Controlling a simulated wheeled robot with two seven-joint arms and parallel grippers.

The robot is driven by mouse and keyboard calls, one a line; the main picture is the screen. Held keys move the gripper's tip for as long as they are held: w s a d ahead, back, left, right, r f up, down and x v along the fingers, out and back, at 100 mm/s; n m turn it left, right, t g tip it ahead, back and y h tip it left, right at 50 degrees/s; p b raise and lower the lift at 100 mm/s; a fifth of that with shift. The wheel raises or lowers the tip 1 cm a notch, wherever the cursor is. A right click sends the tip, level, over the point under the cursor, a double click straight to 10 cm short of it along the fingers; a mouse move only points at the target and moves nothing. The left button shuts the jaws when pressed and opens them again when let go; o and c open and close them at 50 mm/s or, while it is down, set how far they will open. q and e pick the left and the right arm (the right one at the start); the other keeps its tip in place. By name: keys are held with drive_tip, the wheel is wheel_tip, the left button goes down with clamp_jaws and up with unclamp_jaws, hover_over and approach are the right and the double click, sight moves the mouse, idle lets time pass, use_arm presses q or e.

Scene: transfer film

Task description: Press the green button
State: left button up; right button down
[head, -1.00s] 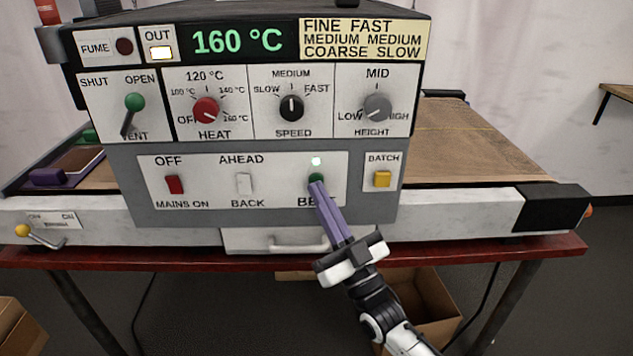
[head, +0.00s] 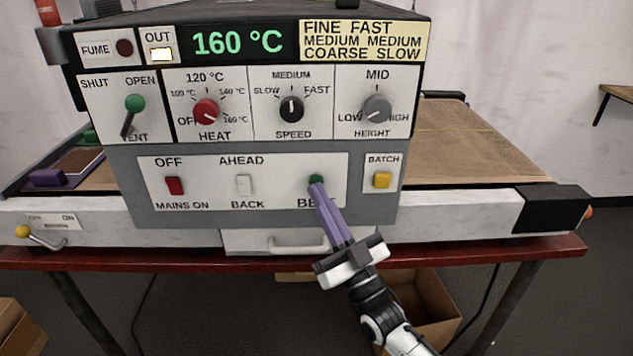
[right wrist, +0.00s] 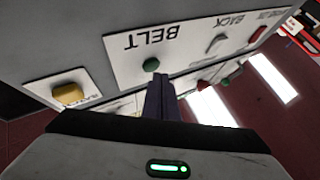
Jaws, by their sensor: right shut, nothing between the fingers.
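The green button (head: 316,180) sits on the white lower panel of the machine, above the word BELT. It also shows in the right wrist view (right wrist: 151,64), just past my fingertips. My right gripper (head: 317,190) is shut with nothing between its purple fingers. Its tips are at the lower edge of the green button and cover part of it in the head view; I cannot tell whether they touch. The small lamp above the button looks unlit. My left gripper is not in view.
A yellow BATCH button (head: 382,179) is to the right of the green one. A white AHEAD/BACK switch (head: 244,184) and a red mains switch (head: 174,185) are to the left. A drawer handle (head: 297,246) is below. An open cardboard box (head: 437,300) stands under the table.

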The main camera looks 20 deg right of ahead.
drive_tip(key=s+a+p, duration=0.1)
drive_tip(key=s+p, duration=0.2)
drive_tip(key=s, duration=0.2)
drive_tip(key=shift+s+a, duration=0.35)
drive_tip(key=shift+s, duration=0.05)
idle(1.9)
